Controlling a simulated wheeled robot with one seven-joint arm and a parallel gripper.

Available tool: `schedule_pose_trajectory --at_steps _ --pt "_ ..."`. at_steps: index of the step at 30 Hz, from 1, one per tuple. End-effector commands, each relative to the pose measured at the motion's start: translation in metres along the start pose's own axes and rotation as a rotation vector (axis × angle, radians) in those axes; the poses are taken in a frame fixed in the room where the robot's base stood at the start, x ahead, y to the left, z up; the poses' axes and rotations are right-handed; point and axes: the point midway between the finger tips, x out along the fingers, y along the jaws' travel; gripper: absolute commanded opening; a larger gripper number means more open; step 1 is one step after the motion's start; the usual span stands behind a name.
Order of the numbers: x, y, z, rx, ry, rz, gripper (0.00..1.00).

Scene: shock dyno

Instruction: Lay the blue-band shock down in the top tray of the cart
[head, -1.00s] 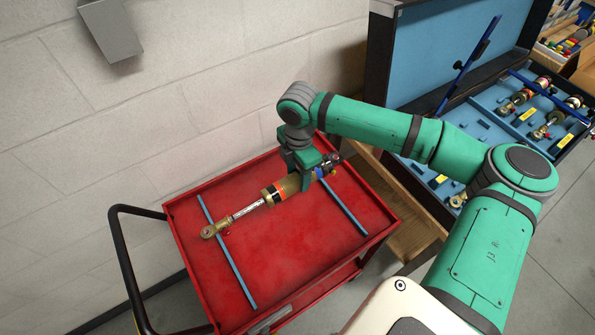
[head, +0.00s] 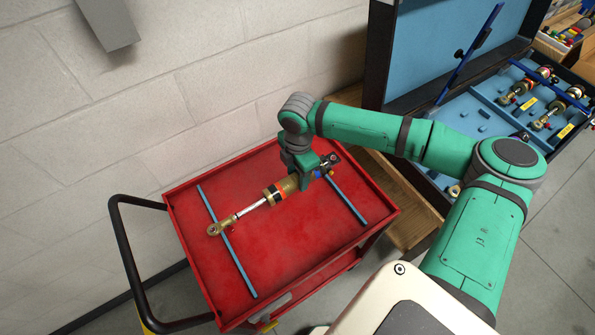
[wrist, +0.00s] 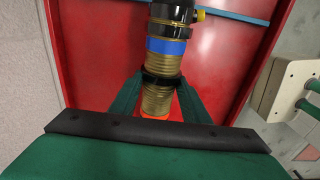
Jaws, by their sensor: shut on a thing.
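The shock (head: 268,196) has a gold body, a silver shaft and an eye at its left end. Its blue band (wrist: 166,46) shows clearly in the wrist view, with an orange band near the bottom edge. My gripper (head: 305,182) is shut around the gold body; in the wrist view its green fingers (wrist: 158,95) flank the body. The shock lies lengthwise across the red top tray (head: 275,245) of the cart, over two blue strips. Its eye end is by the left strip (head: 227,240). I cannot tell whether it touches the strips or hangs just above them.
The right blue strip (head: 346,197) crosses the tray under the shock's far end. A black push handle (head: 130,255) is at the cart's left. A blue-lined case (head: 490,120) with other shocks stands at right. A white wall is behind.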

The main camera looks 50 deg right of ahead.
Motion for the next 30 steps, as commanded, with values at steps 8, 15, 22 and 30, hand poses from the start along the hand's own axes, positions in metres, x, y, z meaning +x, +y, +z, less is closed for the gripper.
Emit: schedule_pose_trajectory --at_steps 8,15,22,30 --pt "0.015 0.001 0.000 0.000 0.001 0.002 0.00" --pt "0.029 0.000 0.000 0.001 0.001 0.001 0.00" --pt "0.039 0.001 0.000 0.000 0.001 0.002 0.00" --pt "0.043 0.001 0.001 0.000 0.000 0.002 0.00"
